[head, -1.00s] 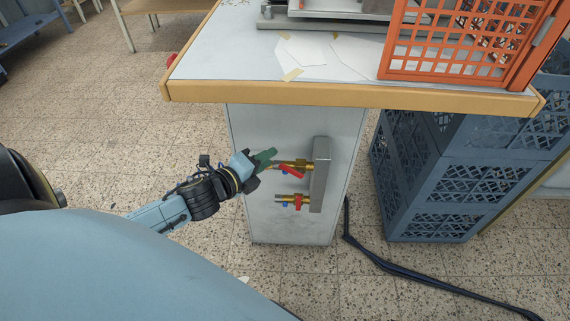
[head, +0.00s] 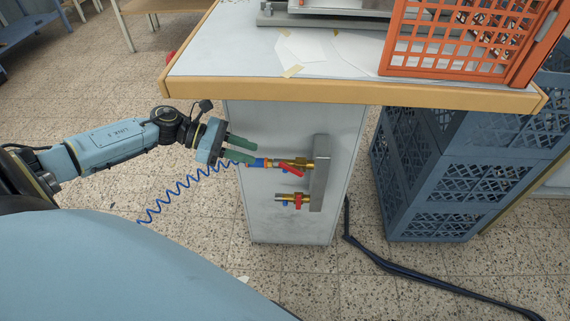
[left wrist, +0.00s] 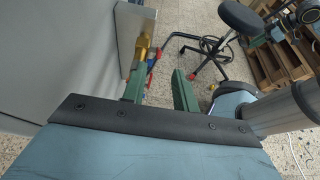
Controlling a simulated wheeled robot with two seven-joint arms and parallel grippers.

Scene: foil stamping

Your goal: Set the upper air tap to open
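The upper air tap (head: 298,163) is brass and stands out to the left from a grey manifold block (head: 321,172) on the cabinet side. Its red lever (head: 291,171) slants down to the right, at an angle to the tap body. A blue fitting and coiled blue hose (head: 170,198) lead left from it. The lower tap (head: 290,199) also has a red handle. My left gripper (head: 255,154) is open, its green fingers pointing right just left of the upper tap. In the left wrist view brass parts (left wrist: 144,46) show beyond the open fingers. My right gripper is not in view.
The worktop (head: 230,60) overhangs above the taps. An orange crate (head: 455,68) stands on it, and blue crates (head: 425,185) stack at right. A dark hose (head: 400,271) lies on the floor. The left wrist view shows a black stool (left wrist: 241,17).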

